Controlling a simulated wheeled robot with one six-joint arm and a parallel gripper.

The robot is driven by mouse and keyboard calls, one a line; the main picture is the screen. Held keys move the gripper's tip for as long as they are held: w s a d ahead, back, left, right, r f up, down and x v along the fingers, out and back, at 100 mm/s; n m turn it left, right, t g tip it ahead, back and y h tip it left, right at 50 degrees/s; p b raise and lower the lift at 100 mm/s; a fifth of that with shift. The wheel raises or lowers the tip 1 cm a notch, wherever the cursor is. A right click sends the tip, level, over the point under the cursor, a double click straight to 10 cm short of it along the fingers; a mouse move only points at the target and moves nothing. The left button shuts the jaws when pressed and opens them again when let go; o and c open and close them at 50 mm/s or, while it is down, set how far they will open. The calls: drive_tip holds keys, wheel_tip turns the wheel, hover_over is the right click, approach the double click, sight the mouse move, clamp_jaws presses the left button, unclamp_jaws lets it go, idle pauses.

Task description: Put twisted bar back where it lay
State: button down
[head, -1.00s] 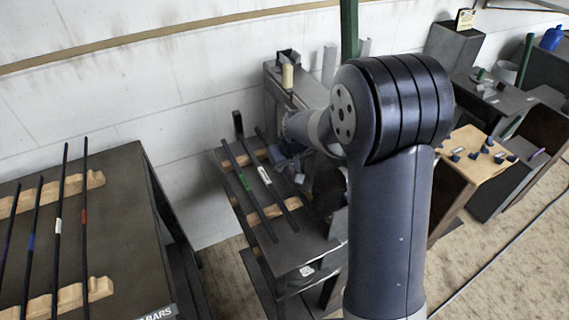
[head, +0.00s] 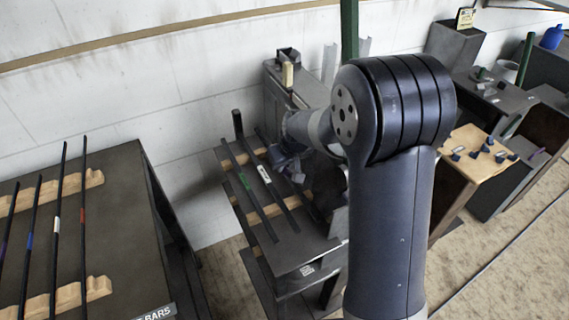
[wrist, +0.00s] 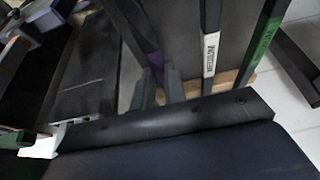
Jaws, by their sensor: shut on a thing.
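My gripper (wrist: 156,88) points down among the bars on the small dark rack table (head: 300,245). In the wrist view its grey fingers are shut on a dark bar with a purple band (wrist: 154,60). Beside it lie a bar with a white label (wrist: 210,50) and a bar with a green label (wrist: 264,35), apart from the fingers. In the head view the white-label bar (head: 263,174) and green-label bar (head: 245,181) rest across wooden notched strips. My arm hides most of the held bar there. I cannot make out which bar is twisted.
A larger dark table (head: 120,235) at the left holds several banded bars on wooden notched racks. The wall is close behind. A wooden-topped stand (head: 470,165) with small parts is at the right.

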drive_tip(key=shift+f, duration=0.1)
drive_tip(key=c, duration=1.4)
unclamp_jaws()
drive_tip(key=shift+f, duration=0.1)
drive_tip(key=shift+o, duration=0.2)
drive_tip(key=v, duration=0.7)
drive_tip(key=shift+s+r, duration=0.15)
drive_tip(key=shift+r, duration=0.15)
drive_tip(key=x, duration=0.7)
drive_tip(key=shift+f, duration=0.35)
drive_tip(key=shift+w+r, duration=0.2)
drive_tip(key=shift+r, duration=0.25)
